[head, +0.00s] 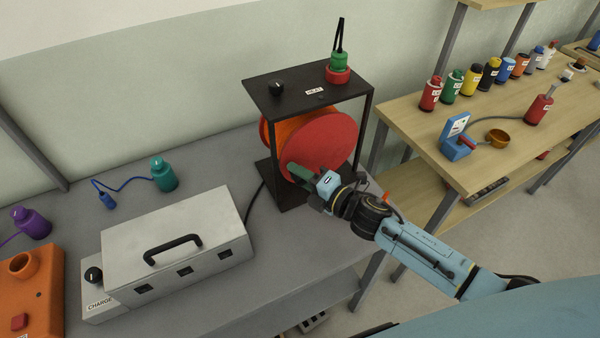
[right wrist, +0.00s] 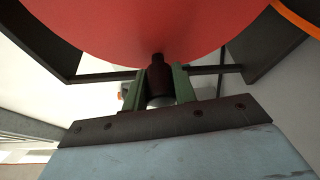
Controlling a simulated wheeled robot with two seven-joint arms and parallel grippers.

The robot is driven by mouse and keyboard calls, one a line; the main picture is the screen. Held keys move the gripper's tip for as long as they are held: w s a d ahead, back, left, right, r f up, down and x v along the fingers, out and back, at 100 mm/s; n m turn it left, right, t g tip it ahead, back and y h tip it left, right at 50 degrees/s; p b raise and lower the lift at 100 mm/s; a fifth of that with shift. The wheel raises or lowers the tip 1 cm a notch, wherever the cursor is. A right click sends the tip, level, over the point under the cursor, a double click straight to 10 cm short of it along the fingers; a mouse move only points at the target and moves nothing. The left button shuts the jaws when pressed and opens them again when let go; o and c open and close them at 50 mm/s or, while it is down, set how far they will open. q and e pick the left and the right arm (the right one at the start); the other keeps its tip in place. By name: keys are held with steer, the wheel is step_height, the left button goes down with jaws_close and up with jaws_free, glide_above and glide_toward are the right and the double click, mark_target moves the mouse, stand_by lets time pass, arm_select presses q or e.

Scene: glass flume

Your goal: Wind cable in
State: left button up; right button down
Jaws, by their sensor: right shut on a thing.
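The cable reel has a red disc (head: 325,140) in front and an orange disc (head: 268,132) behind, inside a black frame (head: 300,92). A black cable (head: 254,205) runs on the bench between the reel stand and the light grey box (head: 190,235). My right gripper (head: 300,172) is at the lower left of the red disc. In the right wrist view its green fingers (right wrist: 159,88) are shut on a dark handle (right wrist: 157,72) that stands out from the red disc (right wrist: 160,25). In the head view the fingers hide the handle. My left gripper is not in view.
A green and red plug (head: 338,68) and a black knob (head: 277,87) are on top of the frame. A teal bottle-shaped plug (head: 164,174) stands on the grey bench (head: 215,150). A wooden shelf (head: 400,95) with several coloured canisters is at the right, close to the frame.

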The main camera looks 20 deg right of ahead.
steer(key=shift+f, duration=0.15)
steer(key=c, duration=1.1)
jaws_free()
steer(key=shift+s, duration=0.1)
steer(key=b+v, duration=0.1)
steer(key=v, duration=1.2)
steer(key=shift+s+d, duration=0.1)
steer(key=shift+d, duration=0.05)
